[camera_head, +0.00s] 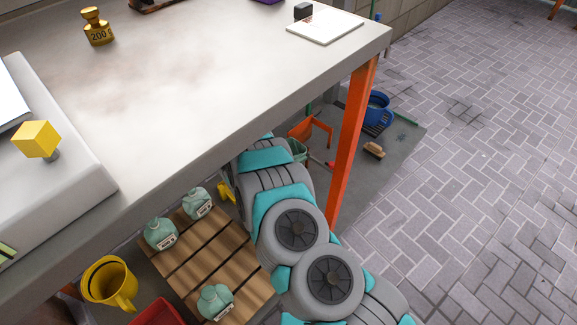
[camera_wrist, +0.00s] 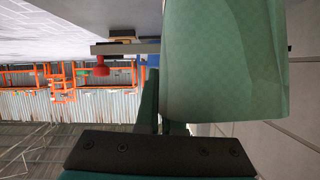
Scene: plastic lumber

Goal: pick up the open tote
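A pale green, fabric-like thing, which I take to be the open tote (camera_wrist: 225,60), fills much of the right half of the wrist view, very close to the camera. In the head view a small pale green part of it (camera_head: 298,150) seems to show beside my arm, below the table edge. My gripper (camera_wrist: 158,112) shows in the wrist view as dark fingers against the tote's lower left side. The tote covers part of the fingers, so their gap and any grip on its wall are unclear. My arm hides the gripper in the head view.
The white table (camera_head: 200,90) overhangs my arm, with an orange leg (camera_head: 352,140) close by. A wooden pallet (camera_head: 215,255) with green jugs, a yellow pitcher (camera_head: 108,282), a blue tub (camera_head: 376,107) and a brush (camera_head: 373,150) are low down.

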